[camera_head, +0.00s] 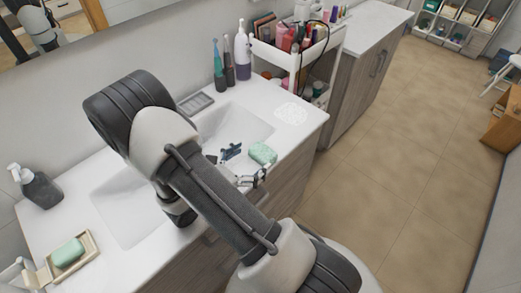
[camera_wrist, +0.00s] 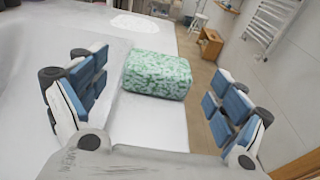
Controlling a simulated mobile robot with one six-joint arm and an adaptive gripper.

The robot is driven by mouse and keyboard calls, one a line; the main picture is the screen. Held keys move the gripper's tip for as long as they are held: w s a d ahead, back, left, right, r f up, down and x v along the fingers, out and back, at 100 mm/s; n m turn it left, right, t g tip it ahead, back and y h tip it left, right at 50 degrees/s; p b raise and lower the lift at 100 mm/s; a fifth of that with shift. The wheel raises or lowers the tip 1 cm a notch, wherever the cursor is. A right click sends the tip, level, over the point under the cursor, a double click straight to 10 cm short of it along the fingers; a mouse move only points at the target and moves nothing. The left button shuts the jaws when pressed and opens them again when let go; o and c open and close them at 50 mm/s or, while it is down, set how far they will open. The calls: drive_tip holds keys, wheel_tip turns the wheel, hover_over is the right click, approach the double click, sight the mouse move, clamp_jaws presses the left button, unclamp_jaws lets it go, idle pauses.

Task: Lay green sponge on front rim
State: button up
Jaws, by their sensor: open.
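The green sponge (camera_head: 263,153), mottled green and white, lies on the white front rim (camera_head: 287,155) of the washbasin counter, to the right of my gripper. My gripper (camera_head: 246,166) is open and empty, low over the rim. In the wrist view the sponge (camera_wrist: 156,74) sits ahead, between the lines of the two blue-padded fingers (camera_wrist: 158,100) and a little beyond their tips. No finger visibly touches it. Bare rim (camera_wrist: 150,125) shows between the fingers. My arm hides part of the basin and counter front.
A green bar in a dish (camera_head: 68,253) and a dark pump bottle (camera_head: 40,188) stand at left. Toothbrushes and a white bottle (camera_head: 242,52) stand at the back. A cosmetics cart (camera_head: 300,50) is beyond the counter's right end. A white lacy patch (camera_head: 291,113) lies at the right.

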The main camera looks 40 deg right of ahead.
drive_tip(key=a, duration=0.4)
drive_tip(key=a+r+p, duration=0.1)
drive_tip(key=a, duration=0.1)
drive_tip(key=shift+s+a, duration=0.25)
drive_tip(key=shift+a, duration=0.05)
drive_tip(key=shift+s+a+r+m+g, duration=0.1)
drive_tip(key=shift+r+m+g, duration=0.2)
drive_tip(key=shift+r, duration=0.15)
drive_tip(key=s+a+r+m+g+y, duration=0.1)
drive_tip(key=s+r+m+g+y, duration=0.3)
drive_tip(key=s+r+m+y, duration=0.45)
drive_tip(key=s+a+r+m+t+y, duration=0.5)
drive_tip(key=a+r+m+t+y, duration=0.2)
drive_tip(key=a+r+m, duration=0.3)
wheel_tip(320, 180, up, 3)
drive_tip(key=shift+a+r+t+y, duration=0.1)
drive_tip(key=shift+a+t+y, duration=0.25)
drive_tip(key=shift+t, duration=0.15)
drive_tip(key=shift+c, duration=0.5)
